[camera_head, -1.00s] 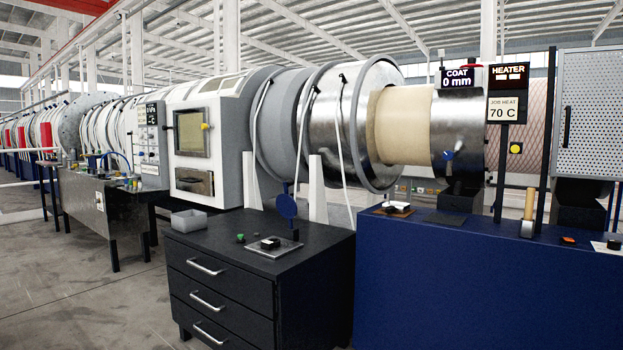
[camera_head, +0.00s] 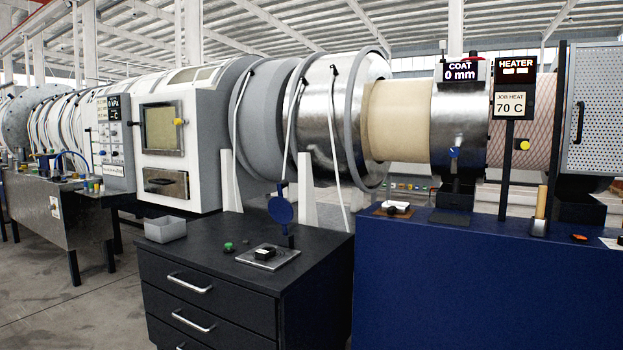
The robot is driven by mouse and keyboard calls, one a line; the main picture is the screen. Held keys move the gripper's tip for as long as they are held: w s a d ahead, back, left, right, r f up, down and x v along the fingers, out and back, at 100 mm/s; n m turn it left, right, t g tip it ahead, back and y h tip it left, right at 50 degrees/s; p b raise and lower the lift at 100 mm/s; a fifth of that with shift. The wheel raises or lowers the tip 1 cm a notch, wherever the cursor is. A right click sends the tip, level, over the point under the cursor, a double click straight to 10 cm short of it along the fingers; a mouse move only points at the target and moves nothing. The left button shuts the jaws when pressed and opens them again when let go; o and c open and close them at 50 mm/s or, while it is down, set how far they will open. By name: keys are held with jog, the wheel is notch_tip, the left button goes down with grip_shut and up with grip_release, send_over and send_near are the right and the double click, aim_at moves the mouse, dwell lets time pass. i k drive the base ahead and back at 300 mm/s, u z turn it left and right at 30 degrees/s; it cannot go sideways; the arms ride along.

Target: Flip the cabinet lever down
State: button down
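I cannot tell for sure which part is the cabinet lever. A perforated cabinet (camera_head: 600,75) at the far right has a black upright handle (camera_head: 579,122). A dark drawer cabinet (camera_head: 215,265) stands in front, with a blue round paddle (camera_head: 280,210) upright on a thin post at its back. My gripper is not in view.
A grey bin (camera_head: 165,229), a green button (camera_head: 228,246) and a metal plate (camera_head: 268,257) with a black block sit on the drawer cabinet. A blue bench (camera_head: 450,285) stands to its right. Open floor (camera_head: 65,315) lies at the lower left.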

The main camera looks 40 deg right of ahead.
aim_at(279, 209)
jog(key=z, duration=0.75)
jog(key=i, duration=1.1)
jog(key=z, duration=0.4)
